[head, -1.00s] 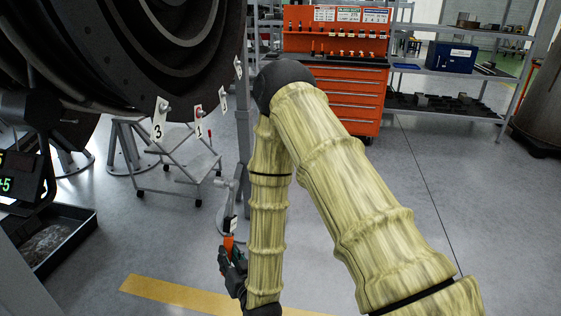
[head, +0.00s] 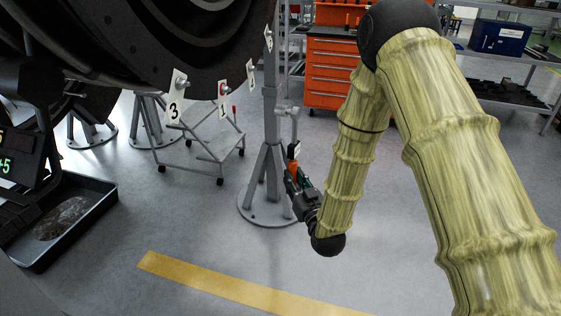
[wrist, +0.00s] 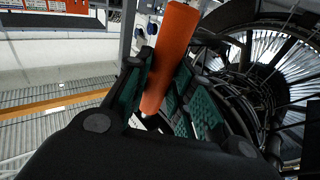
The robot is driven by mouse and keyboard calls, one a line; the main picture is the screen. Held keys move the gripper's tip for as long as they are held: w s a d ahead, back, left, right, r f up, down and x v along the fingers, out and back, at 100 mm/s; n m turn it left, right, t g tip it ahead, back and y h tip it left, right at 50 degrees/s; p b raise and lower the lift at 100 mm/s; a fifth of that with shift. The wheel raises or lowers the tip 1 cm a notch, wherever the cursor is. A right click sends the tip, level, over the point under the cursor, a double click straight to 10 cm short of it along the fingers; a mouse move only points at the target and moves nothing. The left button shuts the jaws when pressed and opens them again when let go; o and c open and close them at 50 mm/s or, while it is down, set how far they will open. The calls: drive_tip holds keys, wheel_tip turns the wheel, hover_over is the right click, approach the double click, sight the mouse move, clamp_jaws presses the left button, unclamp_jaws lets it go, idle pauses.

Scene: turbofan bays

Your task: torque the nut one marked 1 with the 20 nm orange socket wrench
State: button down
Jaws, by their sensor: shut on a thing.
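My gripper (head: 296,180) is shut on the orange socket wrench (head: 293,168) and holds it below the engine, in front of a grey stand. In the wrist view the wrench's orange handle (wrist: 172,55) stands tilted between the green-padded fingers (wrist: 160,85). A pale tag is at the wrench's upper end in the head view; its text is too small to read. The nut marked 1 (head: 222,88) sits on the engine's lower rim with a white tag and a reddish spot. The nut marked 3 (head: 180,84) is to its left. The wrench is apart from both.
The dark engine casing (head: 130,45) fills the upper left. A grey stand (head: 270,195), a step cart (head: 205,150) and a black tray (head: 100,188) stand below it. An orange tool cabinet (head: 335,75) is behind. The floor in front is clear.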

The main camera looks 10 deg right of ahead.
drive_tip(key=w+a+r+n+y+b, duration=0.1)
drive_tip(key=w+a+r+n+y, duration=0.2)
drive_tip(key=w+a+r, duration=0.1)
drive_tip(key=shift+w+a+r+n, duration=0.15)
drive_tip(key=shift+w+r+n, duration=0.25)
drive_tip(key=shift+r, duration=0.35)
drive_tip(key=shift+w+a+b, duration=0.2)
drive_tip(key=shift+w+a, duration=0.1)
drive_tip(key=shift+a, duration=0.5)
drive_tip(key=shift+w+a+b, duration=0.25)
drive_tip(key=shift+w+a, duration=0.1)
drive_tip(key=shift+a, duration=0.5)
drive_tip(key=shift+w+a+b, duration=0.2)
drive_tip(key=shift+w+a, duration=0.1)
drive_tip(key=shift+a, duration=0.5)
drive_tip(key=shift+w+a+b, duration=0.2)
drive_tip(key=shift+w+a, duration=0.05)
drive_tip(key=shift+a, duration=0.35)
drive_tip(key=shift+w+a+b, duration=0.2)
drive_tip(key=shift+a, duration=0.35)
idle(1.2)
drive_tip(key=shift+s, duration=0.15)
drive_tip(key=shift+s+a+m+p, duration=0.2)
drive_tip(key=shift+s+m+p, duration=0.1)
drive_tip(key=shift+s+p, duration=0.2)
drive_tip(key=shift+s+a+m+p, duration=0.2)
drive_tip(key=shift+s+m+p, duration=0.1)
drive_tip(key=shift+s+p, duration=0.15)
drive_tip(key=shift+s, duration=0.1)
